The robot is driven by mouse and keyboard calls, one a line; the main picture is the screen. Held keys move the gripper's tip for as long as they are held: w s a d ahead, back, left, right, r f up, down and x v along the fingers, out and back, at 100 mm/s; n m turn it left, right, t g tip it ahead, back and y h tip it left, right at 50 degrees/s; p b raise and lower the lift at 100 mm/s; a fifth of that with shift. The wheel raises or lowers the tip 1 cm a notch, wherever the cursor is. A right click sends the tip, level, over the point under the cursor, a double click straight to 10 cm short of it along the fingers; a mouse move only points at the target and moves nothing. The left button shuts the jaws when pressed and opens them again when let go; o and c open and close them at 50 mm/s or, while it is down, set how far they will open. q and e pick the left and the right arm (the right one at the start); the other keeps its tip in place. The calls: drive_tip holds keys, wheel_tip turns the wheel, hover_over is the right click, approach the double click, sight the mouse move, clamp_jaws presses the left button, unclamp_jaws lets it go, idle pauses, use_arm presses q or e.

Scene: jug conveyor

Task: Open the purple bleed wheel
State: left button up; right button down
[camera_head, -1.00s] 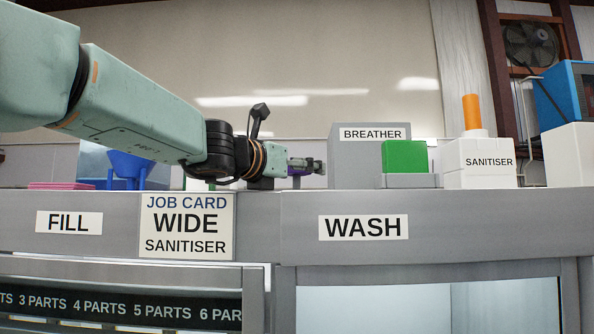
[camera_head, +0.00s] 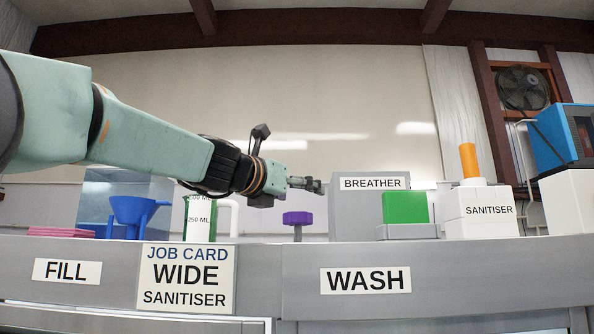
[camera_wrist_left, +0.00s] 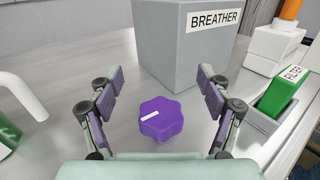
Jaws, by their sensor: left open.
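The purple bleed wheel (camera_head: 297,218) stands on a short stem on the grey counter, left of the BREATHER box. In the left wrist view the wheel (camera_wrist_left: 161,118) shows as a lobed knob with a white mark on its top. My left gripper (camera_head: 314,185) is above the wheel and a little to its right in the head view. In the left wrist view the left gripper (camera_wrist_left: 160,98) is open, with the wheel showing between its two fingers and apart from both. My right gripper is in neither view.
The BREATHER box (camera_head: 371,210) stands close behind the wheel. A green block (camera_head: 405,207) and a SANITISER container (camera_head: 480,214) with an orange top are to the right. A blue funnel (camera_head: 134,212), a green-marked measuring jug (camera_head: 200,219) and a white pipe (camera_wrist_left: 22,95) are to the left.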

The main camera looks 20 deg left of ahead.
sight(289, 215)
use_arm(q)
drive_tip(key=r, duration=0.3)
drive_tip(key=shift+w+r, duration=0.2)
drive_tip(key=shift+s+r, duration=0.2)
drive_tip(key=shift+r, duration=0.4)
drive_tip(key=shift+w, duration=0.1)
drive_tip(key=shift+f, duration=4.95)
drive_tip(key=shift+r, duration=0.1)
